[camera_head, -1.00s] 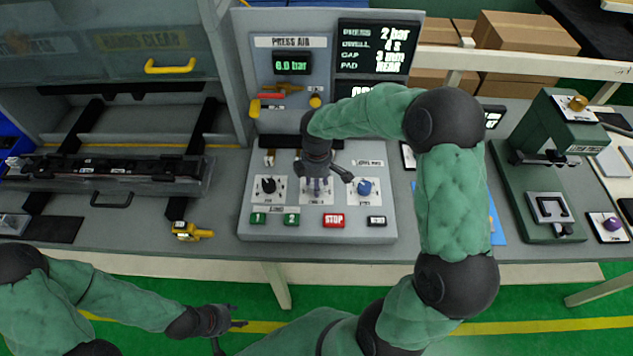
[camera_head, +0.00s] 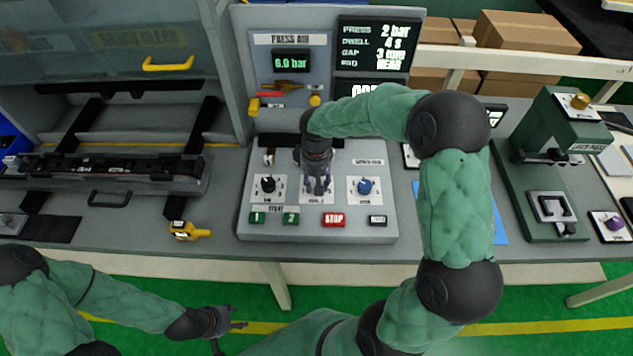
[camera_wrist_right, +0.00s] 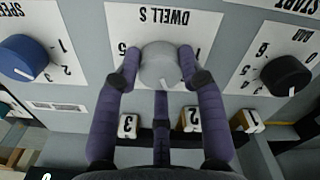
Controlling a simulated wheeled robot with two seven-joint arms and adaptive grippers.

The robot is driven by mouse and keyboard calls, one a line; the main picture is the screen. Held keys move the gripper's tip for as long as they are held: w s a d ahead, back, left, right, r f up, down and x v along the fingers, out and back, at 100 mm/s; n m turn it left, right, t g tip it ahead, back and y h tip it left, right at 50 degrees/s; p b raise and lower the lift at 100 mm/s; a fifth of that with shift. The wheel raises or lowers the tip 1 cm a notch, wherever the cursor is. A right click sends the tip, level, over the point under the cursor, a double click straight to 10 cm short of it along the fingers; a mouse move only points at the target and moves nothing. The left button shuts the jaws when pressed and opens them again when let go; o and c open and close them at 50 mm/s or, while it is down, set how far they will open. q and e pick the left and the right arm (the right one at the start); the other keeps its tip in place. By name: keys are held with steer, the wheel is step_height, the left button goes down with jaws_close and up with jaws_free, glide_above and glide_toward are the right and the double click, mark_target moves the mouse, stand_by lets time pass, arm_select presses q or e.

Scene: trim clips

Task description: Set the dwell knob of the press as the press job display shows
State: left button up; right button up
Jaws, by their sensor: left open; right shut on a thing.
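The press job display (camera_head: 376,46) at the top of the panel reads press 2 bar, dwell 4 s, gap 3 mm, with a blurry pad line below. The grey dwell knob (camera_wrist_right: 160,66) sits on a white plate (camera_wrist_right: 165,20) marked DWELL S. In the head view my right gripper (camera_head: 317,184) comes down over the middle plate and hides this knob. In the wrist view its purple fingers close on both sides of the knob. A pale pointer mark shows faintly; its setting is unclear. My left gripper (camera_head: 229,333) is open and empty, low in front of the bench.
A black knob (camera_head: 268,185) and a blue knob (camera_head: 365,186) flank the dwell plate closely. Green buttons (camera_head: 290,218) and a red STOP button (camera_head: 333,219) lie in front. A yellow tool (camera_head: 190,230) lies left of the panel. A green press (camera_head: 560,135) stands right.

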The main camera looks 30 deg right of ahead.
steer(key=m, duration=0.3)
steer(key=shift+m+b, duration=0.35)
steer(key=shift+m, duration=0.05)
steer(key=m, duration=0.3)
steer(key=shift+m+b, duration=0.3)
steer(key=shift+b, duration=0.05)
steer(key=m, duration=0.4)
steer(key=shift+f+b, duration=0.1)
steer(key=shift+b, duration=0.3)
steer(key=shift+m+b, duration=0.3)
steer(key=shift+m, duration=1.4)
steer(key=o, duration=1.1)
steer(key=shift+o, duration=0.2)
steer(key=shift+a, duration=0.1)
